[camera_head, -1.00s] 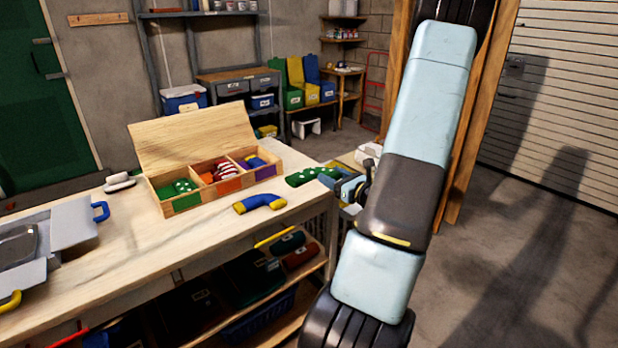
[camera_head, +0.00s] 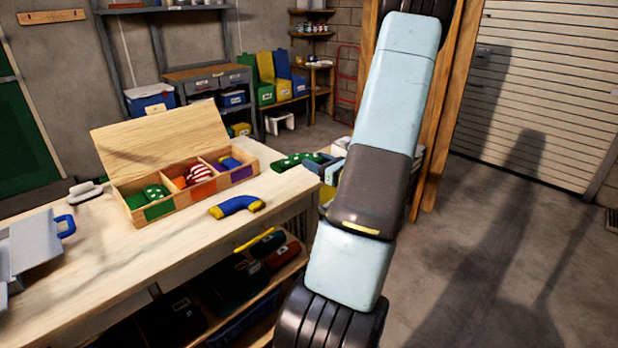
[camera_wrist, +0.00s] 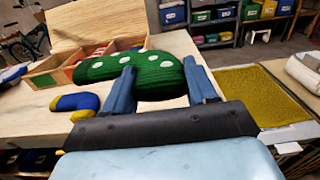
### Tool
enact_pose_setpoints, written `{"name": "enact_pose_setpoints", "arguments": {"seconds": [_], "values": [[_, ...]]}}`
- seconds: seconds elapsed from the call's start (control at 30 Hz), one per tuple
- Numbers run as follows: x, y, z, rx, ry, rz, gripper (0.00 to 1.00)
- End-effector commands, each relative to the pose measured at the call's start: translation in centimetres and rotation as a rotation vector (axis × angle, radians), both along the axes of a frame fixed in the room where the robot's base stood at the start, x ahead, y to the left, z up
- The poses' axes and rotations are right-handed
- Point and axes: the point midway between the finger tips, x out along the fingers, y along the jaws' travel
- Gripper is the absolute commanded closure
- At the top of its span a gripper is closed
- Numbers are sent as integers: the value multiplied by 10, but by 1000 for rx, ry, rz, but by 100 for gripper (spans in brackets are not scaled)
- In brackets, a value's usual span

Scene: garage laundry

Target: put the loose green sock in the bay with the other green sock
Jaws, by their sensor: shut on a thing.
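The loose green sock with white dots (camera_wrist: 150,75) is between the blue fingers of my gripper (camera_wrist: 162,90) in the wrist view. My gripper is shut on it, and the sock hangs just off the bench's right end. In the head view the sock (camera_head: 292,160) is partly hidden by my arm. The wooden sock box (camera_head: 170,212) stands open on the bench with its lid raised. Its left bay, with a green front patch, holds the other green dotted sock (camera_head: 155,192). The middle bay holds a red and white striped sock (camera_head: 199,175). The right bay holds a blue and yellow sock (camera_head: 231,163).
A blue sock with yellow ends (camera_head: 238,205) lies on the bench in front of the box. A grey case with a blue handle (camera_head: 30,250) and a small brush-like object (camera_head: 85,191) are at the left. The bench top (camera_head: 130,270) is bare in front.

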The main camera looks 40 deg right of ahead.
Motion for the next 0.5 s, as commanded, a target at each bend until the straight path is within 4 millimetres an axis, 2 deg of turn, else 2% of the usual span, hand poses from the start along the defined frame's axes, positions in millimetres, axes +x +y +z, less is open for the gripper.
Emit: {"name": "enact_pose_setpoints", "arguments": {"seconds": [0.2,0.5], "values": [[38,-20,-21,1,0,3,78],[63,-34,-57,1,0,2,78]]}}
